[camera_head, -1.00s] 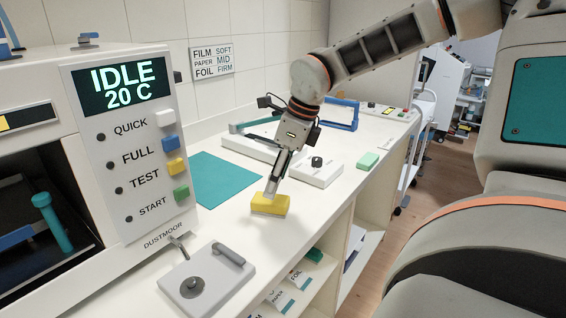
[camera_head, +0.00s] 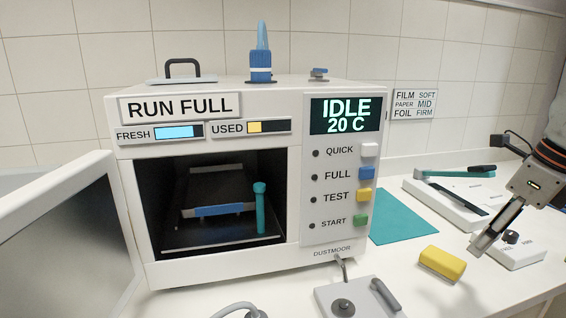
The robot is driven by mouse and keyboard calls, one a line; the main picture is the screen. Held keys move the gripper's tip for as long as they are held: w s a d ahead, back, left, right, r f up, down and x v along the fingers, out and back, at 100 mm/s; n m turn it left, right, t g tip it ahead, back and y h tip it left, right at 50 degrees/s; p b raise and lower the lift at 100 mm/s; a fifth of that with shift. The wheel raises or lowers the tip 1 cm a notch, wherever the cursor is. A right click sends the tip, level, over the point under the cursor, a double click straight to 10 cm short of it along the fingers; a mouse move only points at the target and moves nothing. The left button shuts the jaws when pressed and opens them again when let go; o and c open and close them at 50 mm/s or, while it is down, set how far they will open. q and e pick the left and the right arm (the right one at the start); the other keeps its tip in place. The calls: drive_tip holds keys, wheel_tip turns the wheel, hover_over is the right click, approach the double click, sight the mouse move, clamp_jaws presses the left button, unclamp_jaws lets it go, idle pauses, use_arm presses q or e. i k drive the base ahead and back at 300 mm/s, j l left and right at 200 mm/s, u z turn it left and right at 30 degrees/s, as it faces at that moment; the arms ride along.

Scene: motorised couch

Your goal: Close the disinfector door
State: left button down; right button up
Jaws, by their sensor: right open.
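The disinfector (camera_head: 345,262) is a white box on the counter, with a screen reading IDLE 20 C and a column of coloured buttons. Its door (camera_head: 75,235) stands wide open, swung out to the left of the front opening. Inside the dark chamber (camera_head: 190,185) are a tray with a blue bar (camera_head: 218,210) and an upright teal handle (camera_head: 260,208). My right gripper (camera_head: 487,244) is at the right, open, pointing down near a yellow sponge-like block (camera_head: 442,263), far from the door. My left gripper is out of the frame.
A grey-white device with a knob and lever (camera_head: 360,298) stands in front of the disinfector. A teal mat (camera_head: 402,217) lies to its right. A sealer-like device (camera_head: 450,207) and a small knobbed box (camera_head: 515,252) sit at the right.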

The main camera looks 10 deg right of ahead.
sight(68, 249)
drive_tip(key=k, duration=0.85)
